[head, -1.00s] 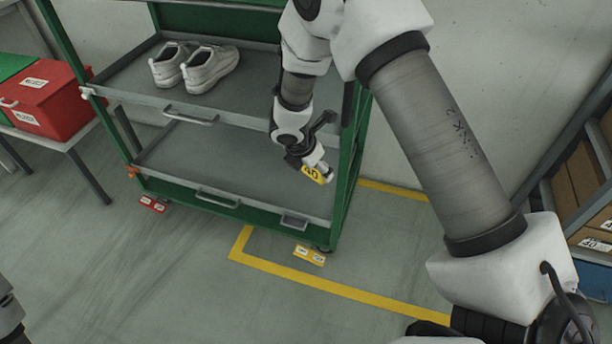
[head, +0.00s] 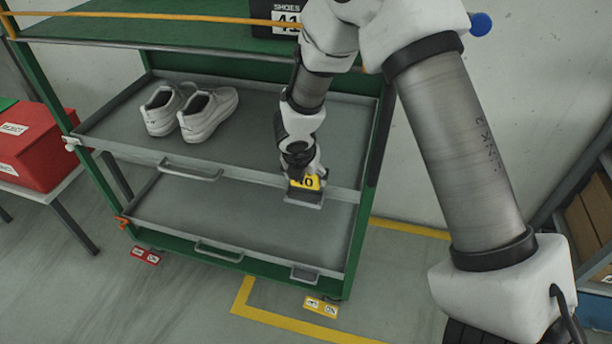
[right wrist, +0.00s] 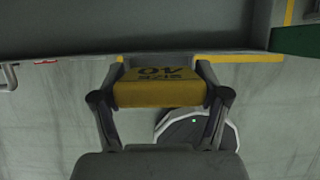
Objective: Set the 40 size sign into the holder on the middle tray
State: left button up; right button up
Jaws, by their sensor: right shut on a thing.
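The yellow 40 size sign (head: 306,182) is held in my right gripper (head: 303,175), at the front edge of the middle tray (head: 250,130). The grey holder (head: 305,198) on that edge shows just below the sign. I cannot tell whether the sign's lower edge is inside the holder or just above it. In the right wrist view the sign (right wrist: 160,92) sits between the two fingers of the right gripper (right wrist: 160,98), its number upside down. My left gripper is not in view.
A pair of white shoes (head: 190,110) stands on the middle tray's left side. The lower tray (head: 240,215) is empty and has its own holder (head: 305,273). A green post (head: 378,140) stands right of my gripper. A red box (head: 35,150) is at left.

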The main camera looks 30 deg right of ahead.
aim_at(305, 187)
jog(key=shift+w+f, duration=0.2)
jog(key=shift+w, duration=0.4)
jog(key=shift+f, duration=0.1)
jog(key=shift+s+b, duration=0.45)
jog(key=shift+s, duration=0.2)
jog(key=shift+w+f+b, duration=0.4)
jog(key=shift+f+b, duration=0.25)
jog(key=shift+f, duration=0.15)
jog(key=shift+s+f+b, duration=0.2)
jog(key=shift+f+b, duration=0.25)
jog(key=shift+b, duration=0.1)
jog(key=shift+f+b, duration=0.4)
jog(key=shift+f, duration=0.1)
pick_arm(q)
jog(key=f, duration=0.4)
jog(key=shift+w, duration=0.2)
pick_arm(e)
jog(key=shift+s, duration=0.1)
